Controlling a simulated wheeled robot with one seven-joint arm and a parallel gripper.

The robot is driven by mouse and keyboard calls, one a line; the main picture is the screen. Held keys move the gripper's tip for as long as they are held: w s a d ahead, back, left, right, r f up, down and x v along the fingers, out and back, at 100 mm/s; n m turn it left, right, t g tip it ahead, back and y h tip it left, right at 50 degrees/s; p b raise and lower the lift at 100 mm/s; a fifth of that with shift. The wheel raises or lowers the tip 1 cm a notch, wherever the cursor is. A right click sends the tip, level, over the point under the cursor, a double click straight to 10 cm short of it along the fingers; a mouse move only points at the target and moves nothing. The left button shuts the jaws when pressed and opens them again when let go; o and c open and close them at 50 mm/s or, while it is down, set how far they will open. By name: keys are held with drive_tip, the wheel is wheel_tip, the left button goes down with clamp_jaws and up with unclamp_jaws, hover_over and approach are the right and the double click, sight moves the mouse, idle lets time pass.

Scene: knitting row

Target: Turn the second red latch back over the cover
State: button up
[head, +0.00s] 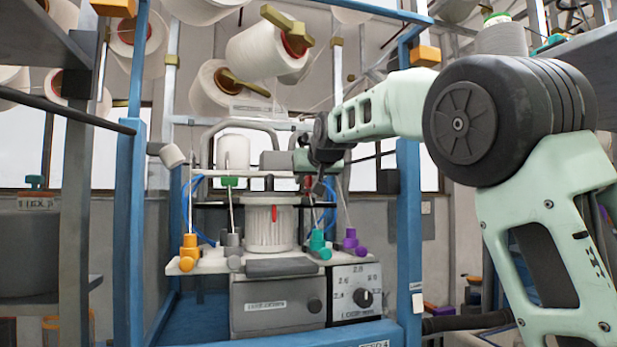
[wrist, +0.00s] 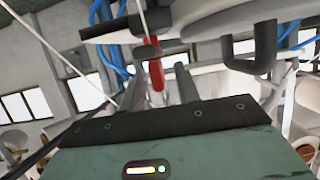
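The machine's white ribbed cylinder (head: 268,230) stands in the middle of the head view under a grey lid-like top. One red latch (head: 273,212) hangs upright on its front. A second red latch (head: 307,183) shows at the right by my gripper (head: 318,187), small and partly hidden. In the wrist view a red latch (wrist: 156,66) hangs in line with the gap between my two dark fingers. My gripper (wrist: 159,82) is open, with a clear gap between the fingers. I cannot tell whether a finger touches the latch.
A dark plate (wrist: 130,28) and a dark hook-shaped bracket (wrist: 252,50) lie close beyond the fingers. Orange (head: 188,252), teal (head: 318,243) and purple (head: 352,241) fittings stand on the white plate. Blue frame posts (head: 408,240) flank the machine. Yarn cones (head: 265,52) hang above.

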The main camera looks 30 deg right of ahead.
clamp_jaws()
